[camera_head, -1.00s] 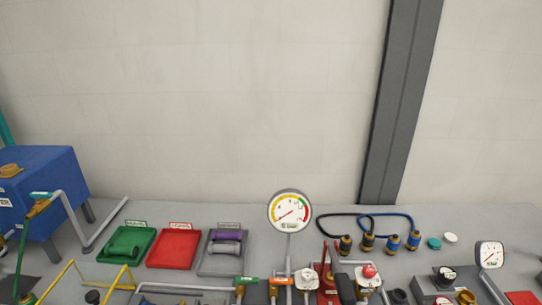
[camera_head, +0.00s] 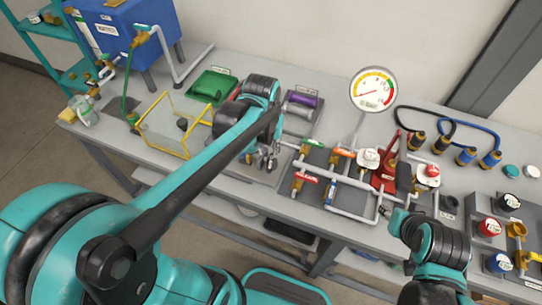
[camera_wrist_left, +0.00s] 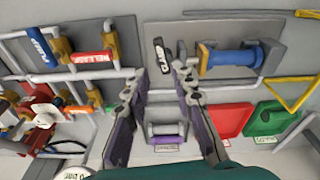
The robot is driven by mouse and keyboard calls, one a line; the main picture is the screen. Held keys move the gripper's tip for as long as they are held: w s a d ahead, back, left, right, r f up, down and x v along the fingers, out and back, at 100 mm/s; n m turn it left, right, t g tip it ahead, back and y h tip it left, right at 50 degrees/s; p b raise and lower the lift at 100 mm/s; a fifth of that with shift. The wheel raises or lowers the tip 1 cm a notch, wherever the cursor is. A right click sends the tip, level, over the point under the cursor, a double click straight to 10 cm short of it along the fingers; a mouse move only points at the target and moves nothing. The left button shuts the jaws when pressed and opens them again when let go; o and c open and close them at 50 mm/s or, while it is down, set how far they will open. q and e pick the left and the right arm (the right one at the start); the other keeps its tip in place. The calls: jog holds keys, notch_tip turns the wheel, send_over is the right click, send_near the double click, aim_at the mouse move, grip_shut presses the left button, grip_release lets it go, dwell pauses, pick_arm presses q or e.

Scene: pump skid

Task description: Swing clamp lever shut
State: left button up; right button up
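In the left wrist view a black lever with white lettering (camera_wrist_left: 161,52), likely the clamp lever, lies on a grey plate (camera_wrist_left: 180,30). Beside it a blue cylinder (camera_wrist_left: 230,57) sits in a holder with a brass end. My left gripper (camera_wrist_left: 160,76) is open and empty, its fingertips on either side of the lever's near end in the picture; I cannot tell if they touch it. In the head view my left gripper (camera_head: 262,162) hangs over the bench and hides the lever. My right gripper (camera_head: 388,212) is at the bench's front edge, its fingers too small to read.
A green tray (camera_head: 211,88), a yellow wire frame (camera_head: 165,148) and a pressure gauge (camera_head: 373,90) stand around my left arm. Pipework with coloured valve handles (camera_head: 305,177) and a red lever stand (camera_head: 388,172) lie to the right. Hoses (camera_head: 440,118) lie behind.

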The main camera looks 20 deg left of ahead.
aim_at(271, 163)
pick_arm(q)
jog(key=w+f+g, duration=0.1)
jog(key=w+f, duration=0.1)
jog(key=shift+w+a+f+g, duration=0.15)
jog(key=shift+w+f+g, duration=0.15)
jog(key=shift+w, duration=0.1)
notch_tip(271, 163, down, 8)
jog(key=shift+r+b, duration=0.25)
jog(key=shift+b, duration=0.95)
grip_shut()
